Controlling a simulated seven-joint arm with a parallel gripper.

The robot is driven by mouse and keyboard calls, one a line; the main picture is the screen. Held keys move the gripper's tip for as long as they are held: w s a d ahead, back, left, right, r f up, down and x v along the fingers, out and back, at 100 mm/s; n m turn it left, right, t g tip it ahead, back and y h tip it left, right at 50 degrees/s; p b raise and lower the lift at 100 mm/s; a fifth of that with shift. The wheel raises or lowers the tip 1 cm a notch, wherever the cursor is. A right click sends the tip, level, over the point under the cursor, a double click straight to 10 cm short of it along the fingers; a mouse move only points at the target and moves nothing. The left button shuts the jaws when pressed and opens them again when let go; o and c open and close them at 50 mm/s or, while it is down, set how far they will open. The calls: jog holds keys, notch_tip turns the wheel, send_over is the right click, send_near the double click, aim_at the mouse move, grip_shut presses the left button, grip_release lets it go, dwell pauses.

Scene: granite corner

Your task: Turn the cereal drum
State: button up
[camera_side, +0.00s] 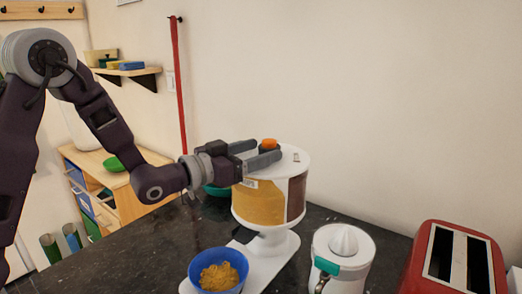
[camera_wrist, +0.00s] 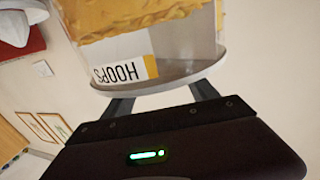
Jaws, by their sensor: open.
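The cereal drum (camera_side: 260,205) is a clear drum with a white lid, holding yellow cereal in one part and brown in another. It stands on a white pedestal on the dark counter. An orange knob (camera_side: 269,144) sits on top of its lid. My gripper (camera_side: 266,151) is level over the lid, with its open fingers reaching in from the left near the knob. I cannot tell whether they touch it. In the wrist view the drum (camera_wrist: 155,50) appears upside down with a HOOPS label, and the lid hides the fingertips and knob.
A blue bowl (camera_side: 217,270) of yellow cereal sits at the front of the dispenser's base. A white juicer (camera_side: 343,258) and a red toaster (camera_side: 462,262) stand to the right. Dark counter (camera_side: 150,250) lies clear at left.

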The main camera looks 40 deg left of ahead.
jog(key=shift+w+d, duration=0.15)
jog(key=shift+w, duration=0.35)
grip_shut()
jog(key=shift+y, duration=0.3)
